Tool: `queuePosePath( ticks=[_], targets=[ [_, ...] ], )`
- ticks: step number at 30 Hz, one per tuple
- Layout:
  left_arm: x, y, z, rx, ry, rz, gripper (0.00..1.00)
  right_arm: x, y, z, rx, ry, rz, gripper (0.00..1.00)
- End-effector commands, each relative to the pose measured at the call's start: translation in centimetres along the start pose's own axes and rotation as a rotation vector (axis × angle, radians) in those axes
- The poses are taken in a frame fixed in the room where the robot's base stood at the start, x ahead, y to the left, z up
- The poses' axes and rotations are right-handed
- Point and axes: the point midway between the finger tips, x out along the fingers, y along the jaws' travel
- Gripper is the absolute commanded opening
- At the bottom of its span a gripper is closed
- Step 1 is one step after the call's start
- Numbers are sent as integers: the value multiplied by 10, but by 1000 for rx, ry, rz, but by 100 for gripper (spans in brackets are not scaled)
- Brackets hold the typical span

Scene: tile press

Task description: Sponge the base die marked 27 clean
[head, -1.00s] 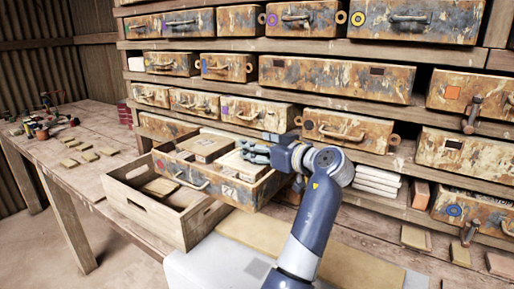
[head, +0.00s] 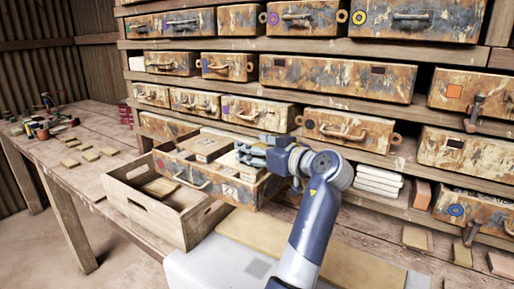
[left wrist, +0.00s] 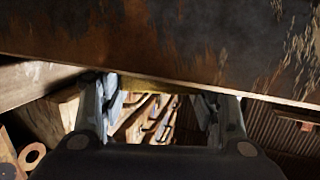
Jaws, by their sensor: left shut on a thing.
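A worn rusty drawer-like case (head: 243,193) with a red mark and a handle bears a dark number on its front that looks like 27. It is pulled out and holds pale blocks (head: 206,146). My left gripper (head: 246,151) is over its right part, close to the blocks. In the left wrist view the fingers (left wrist: 163,112) are apart with a thin yellowish strip (left wrist: 160,94) between their tips, which looks like a sponge edge. Most of it is hidden. A rusty surface (left wrist: 190,40) fills the top of that view. My right gripper is not in view.
A wooden crate (head: 128,207) stands left of the case. Shelves of rusty cases (head: 335,78) rise behind, close to my wrist. White slabs (head: 377,184) are stacked to the right. A tan board (head: 258,230) lies in front. Floor at lower left is free.

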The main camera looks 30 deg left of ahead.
Motion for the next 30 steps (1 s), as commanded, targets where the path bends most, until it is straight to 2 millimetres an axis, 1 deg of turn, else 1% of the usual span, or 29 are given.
queuePosePath(
  ticks=[4, 12, 16, 25, 30],
  targets=[
    [1, 2, 2, 2, -4, -1, 41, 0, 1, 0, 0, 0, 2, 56],
    [8, 22, -1, 1, -3, 0, 41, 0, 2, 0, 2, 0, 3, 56],
    [10, 26, -1, 2, -3, 0, 41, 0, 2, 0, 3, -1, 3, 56],
    [9, 26, -1, 0, -1, 1, 41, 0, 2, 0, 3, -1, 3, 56],
    [5, 15, 1, -1, 0, 1, 41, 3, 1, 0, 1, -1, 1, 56]
  ],
)
